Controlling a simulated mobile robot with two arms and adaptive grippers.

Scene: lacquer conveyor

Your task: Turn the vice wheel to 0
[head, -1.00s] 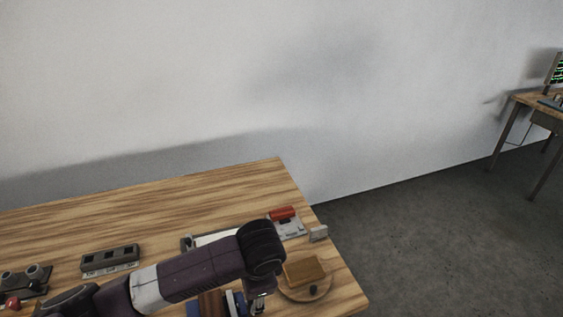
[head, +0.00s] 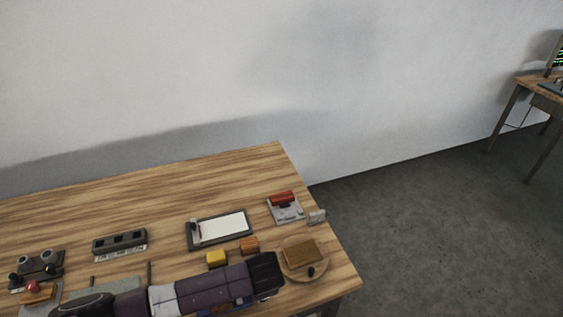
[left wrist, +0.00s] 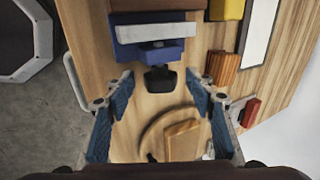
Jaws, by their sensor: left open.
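The vice shows in the left wrist view as a blue body (left wrist: 128,52) with a light grey jaw bar (left wrist: 155,31), at the top centre. Its black wheel or handle (left wrist: 160,79) sticks out toward my left gripper. No number on it can be read. My left gripper (left wrist: 159,86) is open, one fingertip on each side of the black part, with gaps visible; whether it is level with it I cannot tell. In the head view my left arm hides most of the vice; only a little blue (head: 212,310) shows. My right gripper is not in view.
A round wooden board (head: 305,274) with a wooden block (head: 299,252) and black knob lies close by. A yellow block (head: 216,258), an orange block (head: 250,245), a framed white panel (head: 222,228) and a red-topped device (head: 284,210) stand near. The table's back is clear.

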